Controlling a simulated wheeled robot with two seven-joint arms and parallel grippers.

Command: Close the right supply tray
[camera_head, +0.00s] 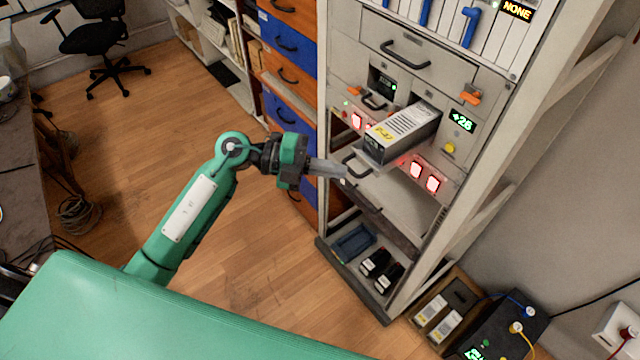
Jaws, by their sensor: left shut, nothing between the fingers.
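The right supply tray (405,132) is a metal box with a white and yellow label. It sticks out of the right bay of the rack, its front end well ahead of the panel. My left gripper (340,172) is shut and empty. Its tips are in front of the rack, just left of and below the tray's front end in the picture. I cannot tell if they touch anything. My right gripper is not in view.
The left bay (374,99) has a black handle close to the panel. A grey drawer (410,205) lies below the tray. Red-lit buttons (424,176) and a green "+26" display (461,121) flank the tray. Wooden floor (250,250) is clear left of the rack.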

